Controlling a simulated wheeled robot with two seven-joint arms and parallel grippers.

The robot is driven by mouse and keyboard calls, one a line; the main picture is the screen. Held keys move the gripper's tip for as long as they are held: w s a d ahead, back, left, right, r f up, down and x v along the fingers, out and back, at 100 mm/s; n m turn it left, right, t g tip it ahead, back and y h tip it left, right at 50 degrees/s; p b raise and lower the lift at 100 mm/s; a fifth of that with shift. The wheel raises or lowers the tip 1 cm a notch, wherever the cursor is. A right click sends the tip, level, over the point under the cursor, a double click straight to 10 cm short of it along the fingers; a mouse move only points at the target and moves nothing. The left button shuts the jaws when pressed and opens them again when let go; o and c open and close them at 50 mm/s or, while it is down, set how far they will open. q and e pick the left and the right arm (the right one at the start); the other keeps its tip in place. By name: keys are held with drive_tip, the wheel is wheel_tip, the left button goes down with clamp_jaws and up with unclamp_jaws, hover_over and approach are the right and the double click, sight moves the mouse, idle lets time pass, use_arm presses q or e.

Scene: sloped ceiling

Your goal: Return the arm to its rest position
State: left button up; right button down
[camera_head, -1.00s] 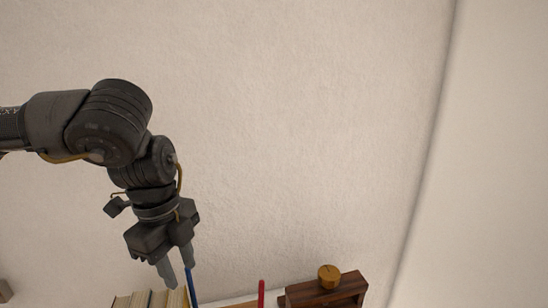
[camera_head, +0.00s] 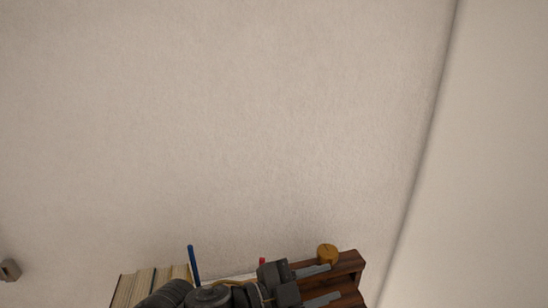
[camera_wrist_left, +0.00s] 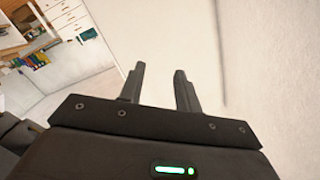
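My left arm comes in low along the bottom edge of the head view. Its gripper (camera_head: 334,282) points right, with its two fingers apart and nothing between them. In the head view the fingers overlap the dark wooden piece (camera_head: 350,264); I cannot tell whether they touch it. The left wrist view also shows the open, empty fingers (camera_wrist_left: 159,75) against a pale wall. My right gripper is in neither view.
A round yellow-brown object (camera_head: 327,253) sits on the wooden piece. Books (camera_head: 150,277), a blue stick (camera_head: 193,262) and a red stick tip (camera_head: 262,261) stand nearby. The wall (camera_head: 230,120) above is bare. Shelves (camera_wrist_left: 38,55) show at the wrist view's left.

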use_arm(q)
drive_tip(key=a+f+n+t+y, duration=0.5)
drive_tip(key=a+f+n+y, duration=0.75)
drive_tip(key=a+f, duration=0.6)
drive_tip(key=s+a+f+n+g+y, duration=0.2)
drive_tip(key=s+a+f+n+g, duration=0.15)
drive_tip(key=s+a+f, duration=0.45)
drive_tip(key=s+a+f+n+g+y, duration=0.15)
drive_tip(key=s+a+f+g, duration=0.35)
drive_tip(key=s, duration=0.5)
wheel_tip(320, 180, down, 31)
drive_tip(key=s+a+b, duration=0.1)
drive_tip(key=b, duration=0.5)
drive_tip(key=s+a+f+b, duration=0.1)
drive_tip(key=s+f+b, duration=0.1)
drive_tip(key=s+f, duration=0.6)
drive_tip(key=s+a+f+g+b, duration=0.1)
drive_tip(key=s+a+f+b, duration=0.1)
drive_tip(key=s+f, duration=0.6)
wheel_tip(320, 180, down, 6)
drive_tip(key=shift+s+r+b, duration=0.25)
drive_tip(key=shift+s+b, duration=0.15)
drive_tip(key=shift+b, duration=0.15)
